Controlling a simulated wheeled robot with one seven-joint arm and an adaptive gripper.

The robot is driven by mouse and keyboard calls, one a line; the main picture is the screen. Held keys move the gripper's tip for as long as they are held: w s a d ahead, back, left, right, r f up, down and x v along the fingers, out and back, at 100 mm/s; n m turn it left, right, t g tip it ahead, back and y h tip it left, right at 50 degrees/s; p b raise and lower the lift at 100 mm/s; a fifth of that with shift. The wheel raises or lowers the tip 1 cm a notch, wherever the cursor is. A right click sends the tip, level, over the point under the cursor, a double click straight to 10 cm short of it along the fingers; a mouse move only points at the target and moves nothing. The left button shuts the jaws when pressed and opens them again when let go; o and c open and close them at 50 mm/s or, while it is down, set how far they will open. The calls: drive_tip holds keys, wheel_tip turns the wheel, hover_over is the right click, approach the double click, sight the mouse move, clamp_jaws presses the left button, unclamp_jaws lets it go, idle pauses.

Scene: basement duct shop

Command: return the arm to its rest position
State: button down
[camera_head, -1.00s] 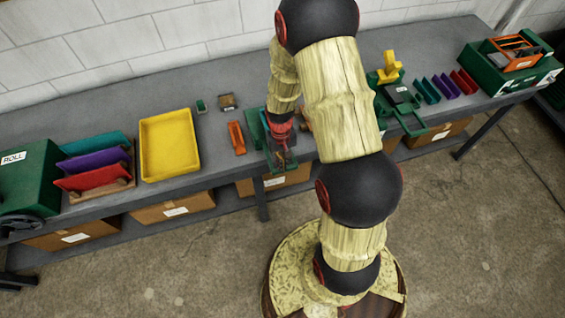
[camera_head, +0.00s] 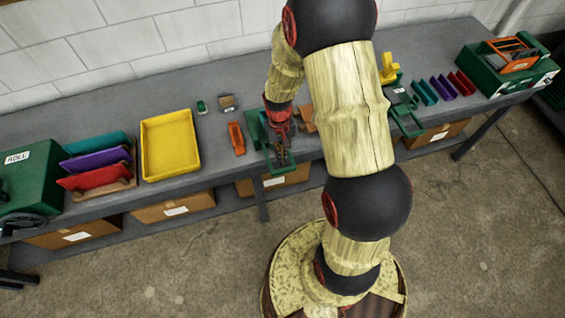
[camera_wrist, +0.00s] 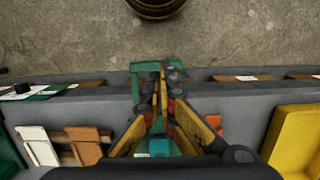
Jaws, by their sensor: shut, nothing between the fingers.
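My arm of pale, bark-like links and black joints rises from its round base and bends over the bench. My gripper (camera_head: 281,158) hangs above a green fixture (camera_head: 254,128) near the bench's front edge. In the wrist view my gripper (camera_wrist: 161,70) has its yellow and dark fingers together with nothing between them. The green fixture (camera_wrist: 136,72) lies behind and around the fingertips there. I cannot tell how far the fingertips are above it. My arm hides part of the bench right of the gripper.
The grey bench (camera_head: 100,108) holds a yellow tray (camera_head: 170,146), an orange part (camera_head: 236,138), a green ROLL machine (camera_head: 28,176) and coloured plates (camera_head: 96,160) left. Another green fixture (camera_head: 405,115) and a green box (camera_head: 508,78) stand right. Cardboard boxes (camera_head: 172,207) sit below. The floor in front is open.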

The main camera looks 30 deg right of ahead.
wheel_tip(320, 180, up, 6)
drive_tip(key=shift+r, duration=0.1)
idle(0.4)
